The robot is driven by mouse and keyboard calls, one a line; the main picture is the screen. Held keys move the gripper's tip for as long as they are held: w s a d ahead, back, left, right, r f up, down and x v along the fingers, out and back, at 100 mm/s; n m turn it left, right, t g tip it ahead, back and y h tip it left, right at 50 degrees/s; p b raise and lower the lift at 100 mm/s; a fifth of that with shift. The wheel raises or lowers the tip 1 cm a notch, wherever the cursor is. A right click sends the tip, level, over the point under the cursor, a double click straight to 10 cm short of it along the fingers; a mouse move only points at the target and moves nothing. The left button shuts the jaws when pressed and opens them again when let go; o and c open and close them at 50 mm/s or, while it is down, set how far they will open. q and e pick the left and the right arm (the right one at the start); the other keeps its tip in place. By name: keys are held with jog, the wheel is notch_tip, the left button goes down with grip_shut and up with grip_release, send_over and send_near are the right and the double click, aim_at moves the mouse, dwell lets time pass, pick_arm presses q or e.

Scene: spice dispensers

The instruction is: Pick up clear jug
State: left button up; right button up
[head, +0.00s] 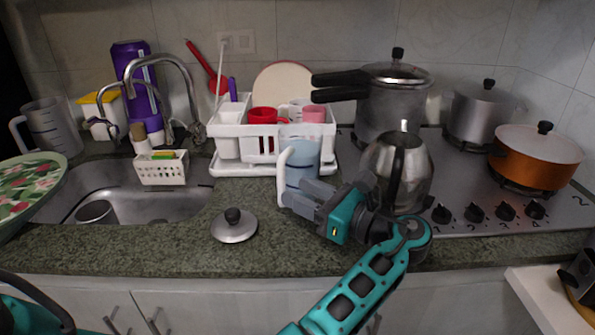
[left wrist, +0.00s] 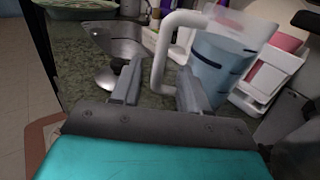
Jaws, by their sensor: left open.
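A clear, bluish jug (head: 304,158) with a white handle stands on the counter in front of the dish rack. In the left wrist view the jug (left wrist: 215,65) shows dark marks on its side, and its handle (left wrist: 165,60) faces my gripper. My left gripper (head: 298,191) is open at the jug's lower handle side. In the left wrist view the handle's lower part appears between the two open fingers (left wrist: 158,84); contact cannot be told. Another clear jug (head: 50,128) stands at the far left behind the sink. My right gripper is not in view.
A steel kettle (head: 397,170) stands close right of my gripper, near the stove (head: 500,200). The white dish rack (head: 232,145) is behind the jug. A pot lid (head: 233,228) lies on the counter to the left, beside the sink (head: 140,205).

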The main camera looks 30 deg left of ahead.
aim_at(284, 186)
pick_arm(q)
jog(key=shift+a, duration=0.3)
jog(key=a, duration=0.5)
jog(key=shift+w, duration=0.3)
jog(key=shift+c, duration=0.4)
grip_shut()
dwell(0.5)
jog(key=shift+r, duration=0.1)
